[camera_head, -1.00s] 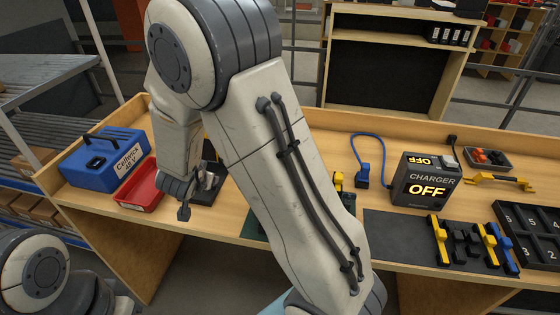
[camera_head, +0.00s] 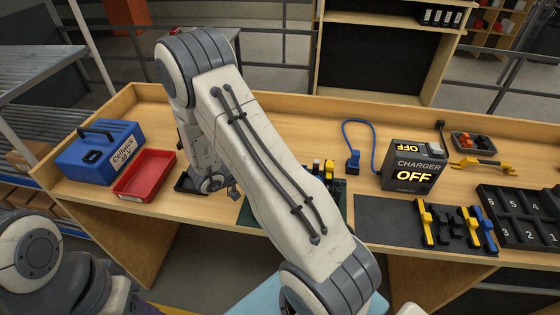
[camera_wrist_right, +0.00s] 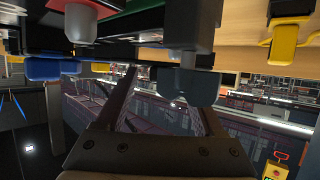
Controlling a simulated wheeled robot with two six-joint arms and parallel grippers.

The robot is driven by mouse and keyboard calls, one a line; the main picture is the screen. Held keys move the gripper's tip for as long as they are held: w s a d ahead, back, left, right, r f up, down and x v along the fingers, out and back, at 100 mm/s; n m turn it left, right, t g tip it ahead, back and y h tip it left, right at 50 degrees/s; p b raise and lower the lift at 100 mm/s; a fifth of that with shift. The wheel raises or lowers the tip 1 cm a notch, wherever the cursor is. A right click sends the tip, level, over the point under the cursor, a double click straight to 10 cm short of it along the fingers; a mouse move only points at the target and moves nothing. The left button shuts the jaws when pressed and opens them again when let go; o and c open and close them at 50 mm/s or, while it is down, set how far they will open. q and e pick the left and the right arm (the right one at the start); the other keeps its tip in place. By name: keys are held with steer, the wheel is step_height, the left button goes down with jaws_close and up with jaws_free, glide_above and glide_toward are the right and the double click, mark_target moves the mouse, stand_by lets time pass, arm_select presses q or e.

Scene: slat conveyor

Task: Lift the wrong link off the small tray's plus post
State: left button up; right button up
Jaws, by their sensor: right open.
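The small tray (camera_head: 187,184) shows in the head view as a dark patch beside the red bin, mostly covered by my right wrist. Its plus post and any link on it cannot be made out. My right gripper (camera_head: 232,191) is low near the bench's front edge, just right of that dark tray, partly behind my forearm. In the right wrist view its two dark fingers stand apart with nothing held between them. A grey block (camera_wrist_right: 187,86) shows close by the fingertips there, and I cannot tell what it is. My left gripper is out of view.
The red bin (camera_head: 146,175) and blue Cellwick box (camera_head: 100,150) stand at left. The charger (camera_head: 413,175) reads OFF. A dark mat (camera_head: 385,222) and numbered rack (camera_head: 520,215) lie at right.

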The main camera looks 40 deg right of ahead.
steer(key=p+x, duration=0.1)
steer(key=x, duration=0.3)
steer(key=shift+r+p, duration=0.2)
steer(key=shift+p, duration=0.15)
steer(key=shift+w+d+f, duration=0.1)
steer(key=shift+d+f, duration=0.1)
steer(key=shift+d, duration=0.1)
jaws_close()
steer(key=shift+r, duration=0.15)
